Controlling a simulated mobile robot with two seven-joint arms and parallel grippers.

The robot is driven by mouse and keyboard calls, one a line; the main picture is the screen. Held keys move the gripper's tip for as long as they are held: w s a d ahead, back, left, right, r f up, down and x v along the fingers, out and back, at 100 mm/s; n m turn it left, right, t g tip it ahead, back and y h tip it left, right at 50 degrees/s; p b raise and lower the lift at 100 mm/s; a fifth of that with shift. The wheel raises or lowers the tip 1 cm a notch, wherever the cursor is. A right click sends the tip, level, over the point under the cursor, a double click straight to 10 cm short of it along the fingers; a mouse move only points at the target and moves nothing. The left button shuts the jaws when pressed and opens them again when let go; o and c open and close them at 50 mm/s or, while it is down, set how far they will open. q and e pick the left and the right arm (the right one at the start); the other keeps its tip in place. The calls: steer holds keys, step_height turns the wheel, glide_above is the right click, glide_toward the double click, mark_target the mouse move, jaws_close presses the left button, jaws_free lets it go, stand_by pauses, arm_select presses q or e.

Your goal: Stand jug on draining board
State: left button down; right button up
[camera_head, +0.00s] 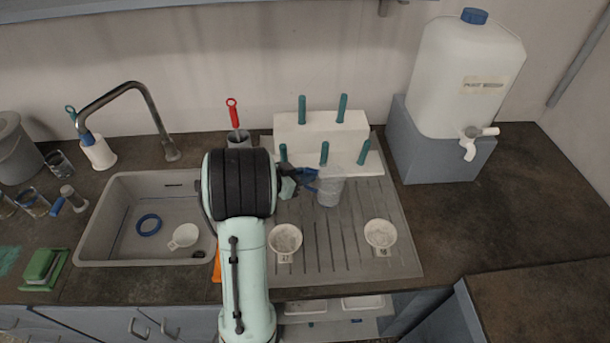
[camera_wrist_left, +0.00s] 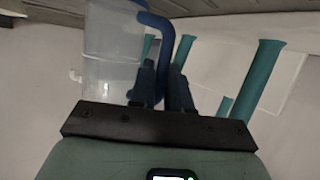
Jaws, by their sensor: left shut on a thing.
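The clear jug (camera_head: 330,190) with a blue handle is over the back part of the grey draining board (camera_head: 335,240), just in front of the white peg rack. It looks upright; I cannot tell whether its base touches the board. My left gripper (camera_head: 308,181) is shut on the jug's handle from the left. In the left wrist view the fingers (camera_wrist_left: 162,88) close around the blue handle (camera_wrist_left: 165,45), and the clear jug body (camera_wrist_left: 110,55) stands to the left. My arm hides part of the board's left side. My right gripper is not in view.
Two white dishes (camera_head: 285,240) (camera_head: 380,235) sit on the board's front part. The white rack (camera_head: 320,130) with teal pegs stands behind the jug. A sink (camera_head: 140,190) lies left, and a large canister (camera_head: 465,80) on a grey block stands right.

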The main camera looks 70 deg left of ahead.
arm_select(q)
steer(key=c, duration=1.1)
jaws_free()
steer(key=p+v, duration=0.1)
steer(key=v, duration=1.1)
steer(key=shift+r, duration=0.1)
